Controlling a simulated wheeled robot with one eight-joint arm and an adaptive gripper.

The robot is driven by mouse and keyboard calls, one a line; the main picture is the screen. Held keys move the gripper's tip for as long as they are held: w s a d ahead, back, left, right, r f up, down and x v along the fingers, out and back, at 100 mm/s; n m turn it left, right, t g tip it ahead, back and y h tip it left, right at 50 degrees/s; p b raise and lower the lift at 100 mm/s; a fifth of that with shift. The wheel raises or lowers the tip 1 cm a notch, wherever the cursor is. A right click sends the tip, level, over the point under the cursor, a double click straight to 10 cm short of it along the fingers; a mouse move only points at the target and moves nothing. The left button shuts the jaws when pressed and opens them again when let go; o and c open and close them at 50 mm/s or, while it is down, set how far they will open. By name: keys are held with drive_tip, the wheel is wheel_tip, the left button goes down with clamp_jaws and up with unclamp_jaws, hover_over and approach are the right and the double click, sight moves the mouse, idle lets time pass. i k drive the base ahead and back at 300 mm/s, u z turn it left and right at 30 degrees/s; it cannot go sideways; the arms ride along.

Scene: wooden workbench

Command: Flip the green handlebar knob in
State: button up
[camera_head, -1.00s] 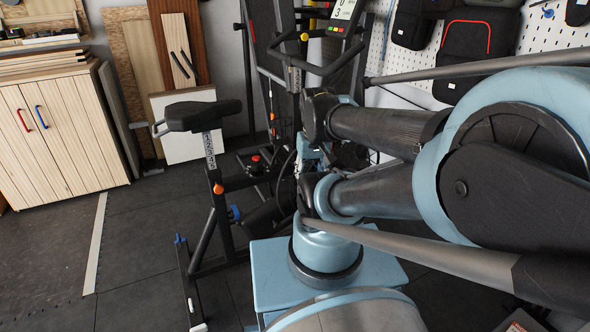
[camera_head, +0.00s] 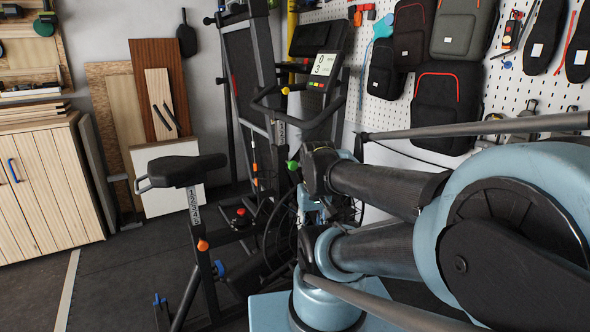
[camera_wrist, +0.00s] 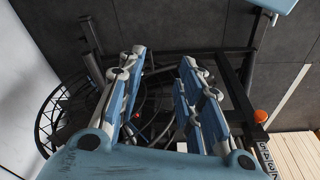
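A small green knob (camera_head: 292,165) shows in the head view on the exercise bike's front frame, below the handlebar (camera_head: 268,102) and just left of my dark arm joint. My gripper (camera_head: 310,208) is mostly hidden behind my arm links in the head view, low in front of the bike. In the wrist view my gripper (camera_wrist: 162,58) is open, its two blue-and-white fingers apart with nothing held between them. Dark bike frame parts and cables lie behind the fingers. I cannot make out the green knob in the wrist view.
The black bike seat (camera_head: 180,170) stands left of my arm. An orange knob (camera_head: 203,245) and a red knob (camera_head: 240,212) sit lower on the bike. A pegboard (camera_head: 520,80) with bags is behind on the right. A wooden cabinet (camera_head: 50,190) stands left, with free floor beside it.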

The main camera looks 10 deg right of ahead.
sight(293, 165)
drive_tip(key=z, duration=0.6)
drive_tip(key=k, duration=1.6)
drive_tip(key=u, duration=1.1)
drive_tip(key=i, duration=1)
drive_tip(key=u, duration=0.05)
